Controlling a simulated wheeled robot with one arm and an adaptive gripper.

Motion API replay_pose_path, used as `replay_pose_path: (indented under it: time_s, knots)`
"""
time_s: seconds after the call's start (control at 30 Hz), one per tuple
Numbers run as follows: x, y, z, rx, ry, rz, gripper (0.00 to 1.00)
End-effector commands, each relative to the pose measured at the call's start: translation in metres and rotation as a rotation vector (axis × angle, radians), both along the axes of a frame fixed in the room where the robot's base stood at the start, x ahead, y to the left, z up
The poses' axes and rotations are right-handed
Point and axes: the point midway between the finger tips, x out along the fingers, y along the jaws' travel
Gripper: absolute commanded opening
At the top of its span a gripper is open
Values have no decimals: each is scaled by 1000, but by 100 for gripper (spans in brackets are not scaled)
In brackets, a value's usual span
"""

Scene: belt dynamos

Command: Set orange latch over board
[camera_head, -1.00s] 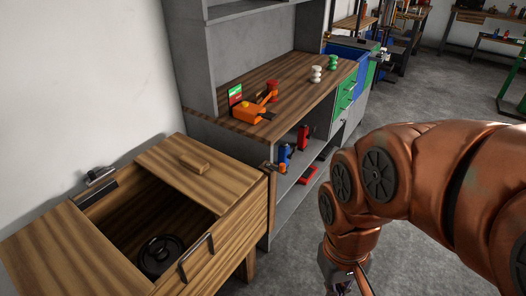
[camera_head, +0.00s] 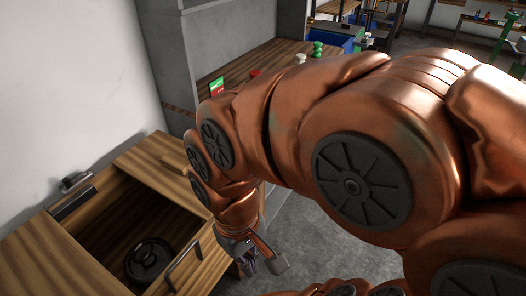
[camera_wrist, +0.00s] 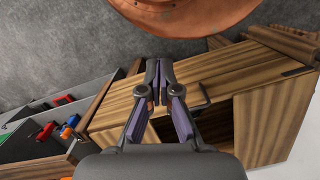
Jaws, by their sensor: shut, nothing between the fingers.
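My gripper (camera_head: 249,267) is shut and empty, pointing down beside the front right of the wooden chest. It also shows in the wrist view (camera_wrist: 159,66), its fingertips together over the chest's side. A small red and green board (camera_head: 217,87) stands upright on the workbench top, partly behind my arm. The orange latch device on the workbench is hidden by my arm in the head view. My gripper is apart from the workbench top.
The wooden chest (camera_head: 46,256) is partly open, with a black round object (camera_head: 149,262) inside and a handle (camera_head: 184,262) on its front. The workbench (camera_head: 262,66) stands behind, with red, white and green pieces on top.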

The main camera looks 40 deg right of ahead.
Motion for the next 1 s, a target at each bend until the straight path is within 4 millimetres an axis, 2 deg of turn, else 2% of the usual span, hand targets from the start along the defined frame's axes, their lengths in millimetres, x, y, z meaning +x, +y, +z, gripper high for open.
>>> replay_pose_path:
  time_s: [0.17,0.27,0.4,0.57,0.77,1.0]
  knots:
    - [2,-1,1,0,1,-9,0]
    - [12,-3,5,-1,4,-44,0]
    - [42,-10,17,-3,6,-149,0]
    - [87,-30,31,-9,8,-309,0]
    - [140,-65,42,-14,12,-502,0]
    - [197,-119,46,-19,18,-716,0]
